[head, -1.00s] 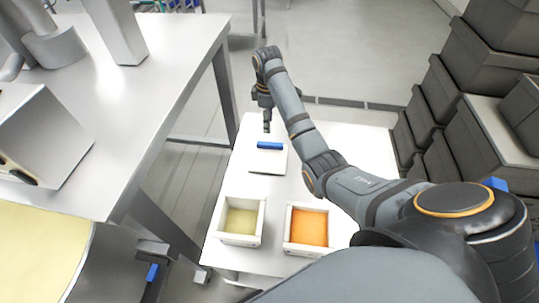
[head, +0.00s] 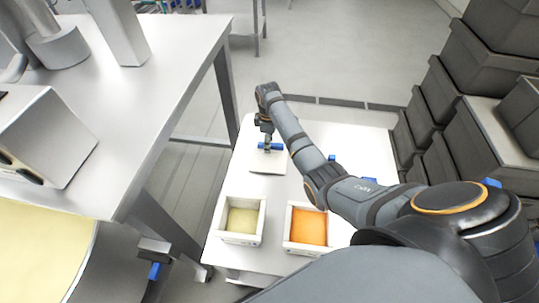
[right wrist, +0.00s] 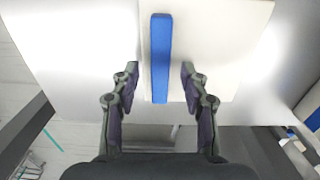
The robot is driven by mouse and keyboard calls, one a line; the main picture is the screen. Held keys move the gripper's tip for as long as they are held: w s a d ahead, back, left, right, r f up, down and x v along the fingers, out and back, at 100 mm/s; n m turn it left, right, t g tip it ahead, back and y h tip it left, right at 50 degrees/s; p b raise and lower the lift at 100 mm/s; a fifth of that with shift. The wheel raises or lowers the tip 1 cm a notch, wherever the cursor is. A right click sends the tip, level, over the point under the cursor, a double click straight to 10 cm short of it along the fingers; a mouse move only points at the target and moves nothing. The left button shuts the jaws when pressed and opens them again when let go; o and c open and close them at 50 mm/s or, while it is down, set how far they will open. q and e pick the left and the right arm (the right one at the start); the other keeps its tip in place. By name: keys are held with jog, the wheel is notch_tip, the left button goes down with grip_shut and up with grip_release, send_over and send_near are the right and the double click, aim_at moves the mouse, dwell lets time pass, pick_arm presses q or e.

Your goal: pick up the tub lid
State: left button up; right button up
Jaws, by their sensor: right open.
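The tub lid (head: 267,166) is a flat, pale square plate with a blue bar handle (head: 276,147) on top. It lies on the white table beyond the two tubs. In the right wrist view the lid (right wrist: 215,60) fills the upper middle and its handle (right wrist: 161,40) runs up the picture. My right gripper (head: 265,141) is at the handle. In the right wrist view its open fingers (right wrist: 160,72) stand on either side of the handle's near end, with a gap on each side. My left gripper is not in view.
Two open tubs stand at the table's near side, one with pale yellow filling (head: 241,236) and one with orange (head: 308,245). Small blue parts (head: 370,181) show behind my right arm. Dark stacked crates (head: 455,110) stand at right, a grey bench (head: 120,95) at left.

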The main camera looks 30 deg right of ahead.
jog(key=shift+f+p, duration=0.2)
jog(key=shift+p, duration=0.1)
dwell(0.4)
jog(key=shift+c, duration=0.2)
grip_shut()
